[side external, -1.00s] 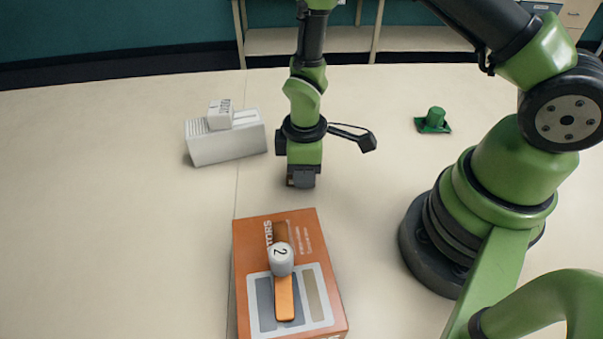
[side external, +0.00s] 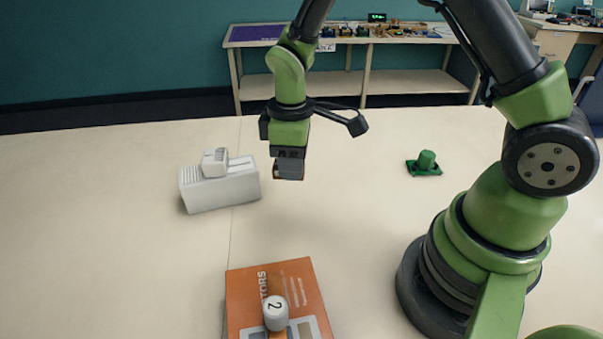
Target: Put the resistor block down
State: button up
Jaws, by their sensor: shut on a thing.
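My gripper (side external: 289,154) points down above the table, left of the picture's middle. It is shut on a small dark block with a brownish face (side external: 288,173), which I take to be the resistor block. The fingers hide most of the block, so its full shape and markings do not show. The block's lower end seems clear of the tabletop (side external: 330,225), but its exact height is hard to judge. It is right of the white unit and beyond the orange box.
An orange box (side external: 300,281) lies at the front, with a white cylinder marked 2 (side external: 275,313) on it. A white unit (side external: 219,188) with a small white block (side external: 215,162) on top stands left. A green piece (side external: 427,160) stands right. The table between is clear.

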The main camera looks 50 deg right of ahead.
jog(key=w+d+m, duration=0.6)
jog(key=w+d, duration=0.2)
jog(key=d, duration=0.6)
jog(key=f, duration=0.5)
jog(key=shift+w+d+f, duration=0.1)
jog(key=shift+d+f, duration=0.05)
jog(key=shift+d, duration=0.1)
jog(key=shift+f, duration=2.2)
jog(key=shift+f, duration=0.15)
jog(key=o, duration=0.9)
